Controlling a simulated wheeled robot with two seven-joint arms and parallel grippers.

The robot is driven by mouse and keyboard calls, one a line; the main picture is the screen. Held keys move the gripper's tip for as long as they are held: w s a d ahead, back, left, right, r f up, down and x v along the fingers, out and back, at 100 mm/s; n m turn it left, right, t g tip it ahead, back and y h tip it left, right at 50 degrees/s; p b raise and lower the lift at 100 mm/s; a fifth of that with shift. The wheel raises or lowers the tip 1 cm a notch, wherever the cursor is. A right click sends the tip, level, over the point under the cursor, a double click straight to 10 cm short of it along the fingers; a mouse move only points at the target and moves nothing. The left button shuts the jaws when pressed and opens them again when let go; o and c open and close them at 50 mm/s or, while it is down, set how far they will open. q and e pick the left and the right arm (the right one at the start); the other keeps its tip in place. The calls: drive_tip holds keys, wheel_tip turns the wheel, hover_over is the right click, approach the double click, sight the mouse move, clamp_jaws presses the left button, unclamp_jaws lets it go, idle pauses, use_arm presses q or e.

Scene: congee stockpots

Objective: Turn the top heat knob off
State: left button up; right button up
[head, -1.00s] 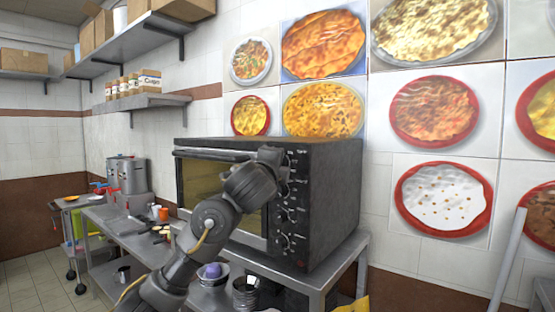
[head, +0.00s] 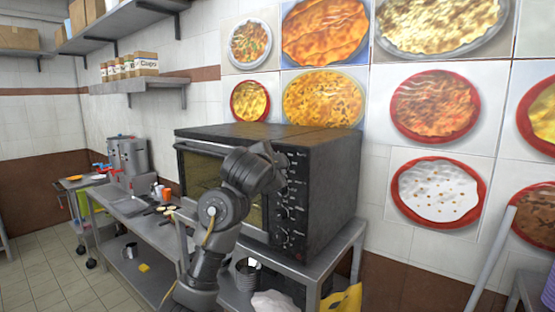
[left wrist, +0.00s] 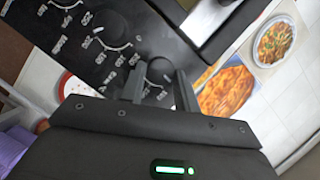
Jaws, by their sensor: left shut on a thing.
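The black oven (head: 325,185) stands on a metal table, with a column of heat knobs down the right of its front. My left gripper (head: 280,165) is at the top of this column and hides the top knob in the head view. In the left wrist view, the dark round top knob (left wrist: 159,71) sits between the two fingers of my left gripper (left wrist: 158,88), which is shut on it. The middle knob (head: 284,211) and a lower knob (head: 285,237) show below, clear of the gripper. My right gripper is not in view.
The metal table (head: 325,262) carries the oven, with bowls on the shelf beneath. A long steel counter (head: 150,225) with a stockpot (head: 130,157) runs to the left. A yellow bag (head: 343,300) is at the bottom. A tiled wall stands behind.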

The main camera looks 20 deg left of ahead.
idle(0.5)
use_arm(q)
drive_tip(key=o, duration=1)
drive_tip(key=s+b, duration=0.1)
drive_tip(key=s, duration=0.2)
drive_tip(key=s+r+b, duration=0.1)
drive_tip(key=s, duration=0.3)
drive_tip(key=s+r+b, duration=0.1)
drive_tip(key=s+b, duration=0.1)
drive_tip(key=s, duration=0.1)
drive_tip(key=shift+s+a, duration=0.15)
drive_tip(key=shift+s, duration=0.1)
